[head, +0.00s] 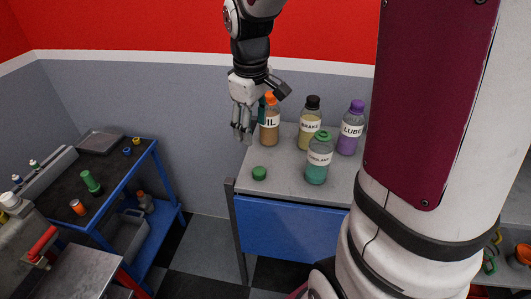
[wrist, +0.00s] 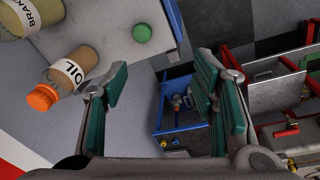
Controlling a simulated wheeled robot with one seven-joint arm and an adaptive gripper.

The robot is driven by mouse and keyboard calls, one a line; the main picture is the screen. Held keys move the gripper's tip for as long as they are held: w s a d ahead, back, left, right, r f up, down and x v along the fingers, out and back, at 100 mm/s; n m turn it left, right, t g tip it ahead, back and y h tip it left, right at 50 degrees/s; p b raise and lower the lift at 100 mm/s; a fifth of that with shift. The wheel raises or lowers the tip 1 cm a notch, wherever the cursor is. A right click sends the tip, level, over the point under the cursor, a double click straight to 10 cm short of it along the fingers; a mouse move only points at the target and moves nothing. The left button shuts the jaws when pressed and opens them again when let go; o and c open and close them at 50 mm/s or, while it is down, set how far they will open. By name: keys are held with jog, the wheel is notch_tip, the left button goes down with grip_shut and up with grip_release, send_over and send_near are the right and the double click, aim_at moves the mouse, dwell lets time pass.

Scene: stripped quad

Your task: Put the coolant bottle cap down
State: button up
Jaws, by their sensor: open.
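A green cap (head: 259,173) lies on the grey top of a blue cabinet (head: 285,185), near its left edge. It also shows in the wrist view (wrist: 142,33), apart from the fingers. The coolant bottle (head: 318,162) stands upright to the right of the cap; its top looks green too, and I cannot tell whether that is a cap. My gripper (head: 243,133) is open and empty, pointing down above the cabinet's back left side, beside the oil bottle. In the wrist view my gripper (wrist: 160,80) has its green-padded fingers spread wide with nothing between them.
The orange-capped oil bottle (head: 270,122) stands close to my gripper. The brake bottle (head: 309,122) and purple-capped lube bottle (head: 350,130) stand farther right. A blue cart (head: 135,180) with small items is at the left. Checkered floor lies between cart and cabinet.

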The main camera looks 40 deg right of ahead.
jog(key=s+a+r+m+t, duration=0.1)
jog(key=s+a+r, duration=0.3)
jog(key=s, duration=0.5)
jog(key=s+a+r+m+t, duration=0.2)
jog(key=s+a+r+m, duration=0.1)
jog(key=s, duration=0.6)
jog(key=shift+s+a+r+t+y, duration=0.3)
jog(key=shift+a+r, duration=0.45)
jog(key=shift+a, duration=0.3)
